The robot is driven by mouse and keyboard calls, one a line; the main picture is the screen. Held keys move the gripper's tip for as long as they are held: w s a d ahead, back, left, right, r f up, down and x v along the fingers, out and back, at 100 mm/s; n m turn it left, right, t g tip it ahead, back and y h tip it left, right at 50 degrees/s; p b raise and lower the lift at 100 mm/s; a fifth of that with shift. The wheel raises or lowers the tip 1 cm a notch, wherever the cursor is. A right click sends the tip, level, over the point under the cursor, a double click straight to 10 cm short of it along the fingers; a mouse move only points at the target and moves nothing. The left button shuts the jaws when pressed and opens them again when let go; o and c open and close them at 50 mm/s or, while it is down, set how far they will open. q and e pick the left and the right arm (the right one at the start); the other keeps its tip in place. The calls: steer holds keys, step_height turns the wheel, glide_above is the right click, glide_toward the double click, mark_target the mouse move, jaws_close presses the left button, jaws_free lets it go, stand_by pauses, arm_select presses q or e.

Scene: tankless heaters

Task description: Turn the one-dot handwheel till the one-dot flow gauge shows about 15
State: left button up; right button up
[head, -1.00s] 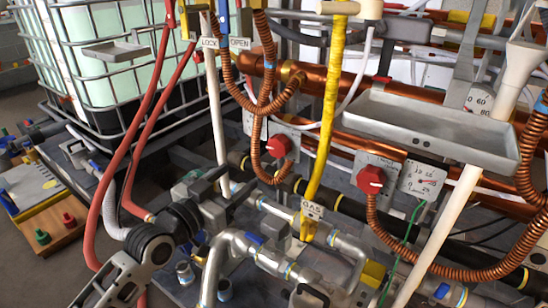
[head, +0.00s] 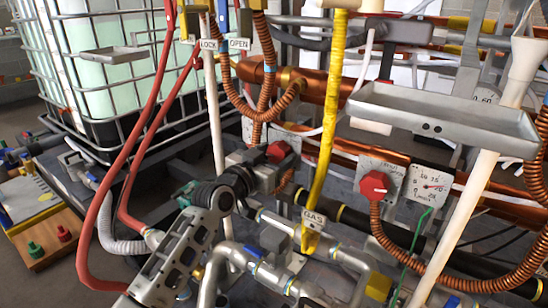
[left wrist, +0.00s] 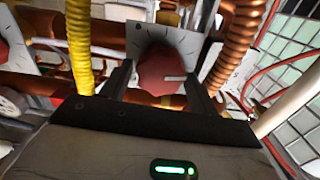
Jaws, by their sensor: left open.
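In the left wrist view the red handwheel (left wrist: 165,72) lies between the two open fingers (left wrist: 160,85), and contact cannot be told. Its plate (left wrist: 180,38) has tick marks and what looks like a single dot. A second red handwheel (head: 375,186) is to the right, beside a round white gauge (head: 432,187) with a red needle pointing right. Dot marks on these are too small to tell. My right gripper is not in view.
The yellow hose (head: 325,130) hangs just right of the left handwheel, and copper coiled hoses (head: 262,95) hang above it. A grey tray (head: 440,115) juts out at right. Red hoses (head: 135,150) and a caged tank (head: 100,70) stand at left. Silver pipes (head: 270,275) run below.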

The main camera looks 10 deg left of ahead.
arm_select(q)
steer(key=c, duration=0.7)
steer(key=shift+n+p, duration=0.3)
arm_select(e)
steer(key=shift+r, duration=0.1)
